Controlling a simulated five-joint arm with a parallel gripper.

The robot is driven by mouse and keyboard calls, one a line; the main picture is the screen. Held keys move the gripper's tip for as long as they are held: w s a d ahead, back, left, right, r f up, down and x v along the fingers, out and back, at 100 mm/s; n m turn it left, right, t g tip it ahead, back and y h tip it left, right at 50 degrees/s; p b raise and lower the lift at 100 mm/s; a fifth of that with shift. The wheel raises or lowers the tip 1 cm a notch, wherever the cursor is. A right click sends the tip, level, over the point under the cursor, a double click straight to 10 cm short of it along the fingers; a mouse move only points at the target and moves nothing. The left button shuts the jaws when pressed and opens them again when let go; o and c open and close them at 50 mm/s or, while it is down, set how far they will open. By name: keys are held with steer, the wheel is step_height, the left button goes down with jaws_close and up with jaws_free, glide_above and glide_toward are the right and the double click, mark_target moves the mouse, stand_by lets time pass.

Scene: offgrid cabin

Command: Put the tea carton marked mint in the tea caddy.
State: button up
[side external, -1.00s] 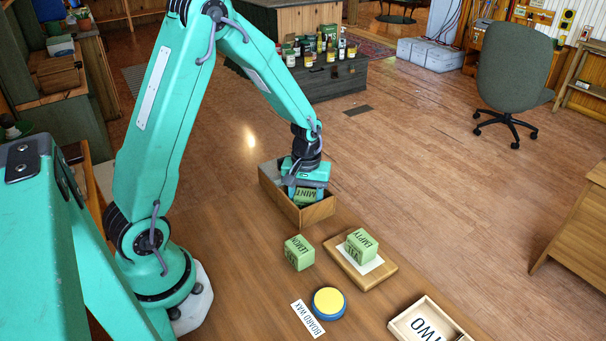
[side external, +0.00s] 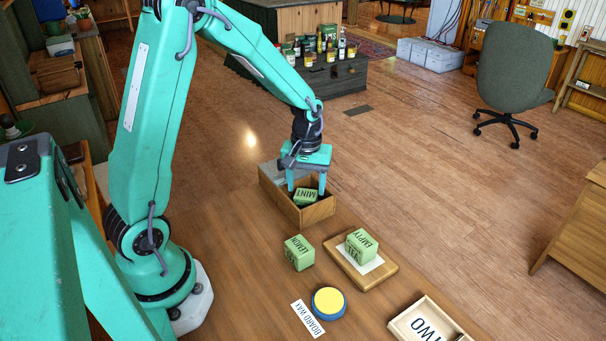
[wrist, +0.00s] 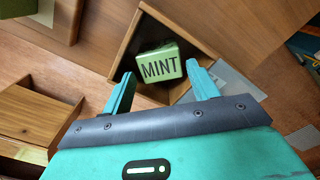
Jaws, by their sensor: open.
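The green tea carton marked MINT (side external: 306,197) lies inside the open wooden tea caddy (side external: 312,216), at the end nearer the lemon carton. In the wrist view the mint carton (wrist: 160,66) shows its label, within the walls of the caddy (wrist: 126,48). My gripper (side external: 306,190) is open just above the carton. In the wrist view the fingers of my gripper (wrist: 161,70) are spread, with a gap on each side of the carton. How the carton rests on the caddy floor is hidden.
A green LEMON carton (side external: 299,253) stands beside the caddy. A blue and yellow BOARD WAX tin (side external: 328,302) and a tray marked TWO (side external: 403,322) are nearer the front.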

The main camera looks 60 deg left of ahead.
mark_target(305, 196)
step_height(305, 196, up, 8)
steer(key=shift+f, duration=0.25)
stand_by(0.6)
steer(key=s+d+r+m+t, duration=0.2)
steer(key=s+d+r+m, duration=0.2)
steer(key=s, duration=0.3)
steer(key=s+d+r+m+t, duration=0.3)
steer(key=s+d+r+m, duration=0.1)
steer(key=s+r, duration=0.3)
steer(key=shift+s+r+m+t, duration=0.15)
steer(key=shift+s+m+t, duration=0.15)
steer(key=shift+s+m, duration=0.35)
